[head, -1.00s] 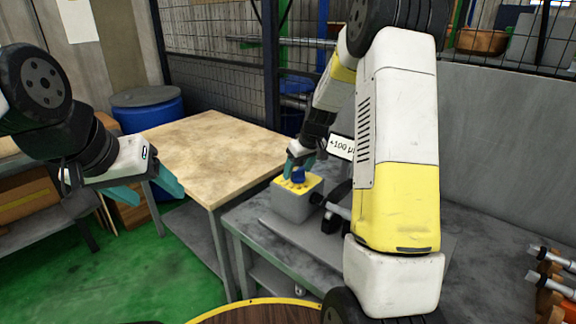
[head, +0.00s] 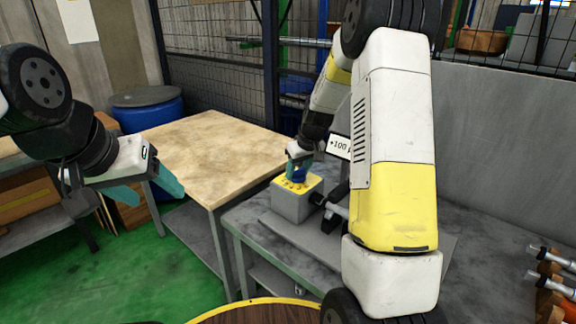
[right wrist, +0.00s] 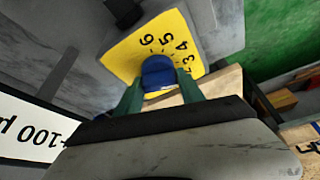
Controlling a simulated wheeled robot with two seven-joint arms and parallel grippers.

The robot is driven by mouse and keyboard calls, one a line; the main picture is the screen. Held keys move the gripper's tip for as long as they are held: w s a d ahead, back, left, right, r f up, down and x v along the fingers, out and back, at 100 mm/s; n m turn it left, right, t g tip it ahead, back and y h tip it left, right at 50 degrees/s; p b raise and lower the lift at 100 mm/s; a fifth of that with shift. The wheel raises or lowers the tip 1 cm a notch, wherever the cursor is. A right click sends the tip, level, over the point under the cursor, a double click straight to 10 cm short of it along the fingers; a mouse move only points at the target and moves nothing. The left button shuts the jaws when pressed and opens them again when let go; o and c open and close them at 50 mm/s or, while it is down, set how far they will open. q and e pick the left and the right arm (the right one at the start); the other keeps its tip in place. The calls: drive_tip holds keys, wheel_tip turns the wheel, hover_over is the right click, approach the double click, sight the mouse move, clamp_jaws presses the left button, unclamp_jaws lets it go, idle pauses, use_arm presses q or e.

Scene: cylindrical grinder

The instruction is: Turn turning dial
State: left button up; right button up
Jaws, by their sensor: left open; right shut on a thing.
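The turning dial is a blue knob (head: 299,175) on the yellow numbered face (head: 284,184) of a grey box (head: 292,207). In the right wrist view the blue knob (right wrist: 158,76) sits between both teal fingers, with the yellow face (right wrist: 185,32) and black numbers beyond it. My right gripper (head: 298,172) is shut on the blue knob; its fingers also show in the right wrist view (right wrist: 160,98). The knob's far side is partly hidden by the fingers. My left gripper (head: 150,190) is open and empty at the left, well away from the dial.
The box stands on a grey metal table (head: 258,228). A "+100" sign (head: 340,147) stands close behind the right gripper. A beige-topped table (head: 215,150) is to the left, with a blue barrel (head: 150,110) behind it. Tools (head: 550,270) lie at the far right.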

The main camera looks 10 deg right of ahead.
drive_tip(key=shift+m+h, duration=0.9)
drive_tip(key=shift+m, duration=1.5)
drive_tip(key=o, duration=1.3)
drive_tip(key=shift+v, duration=3.9)
drive_tip(key=shift+s, duration=0.15)
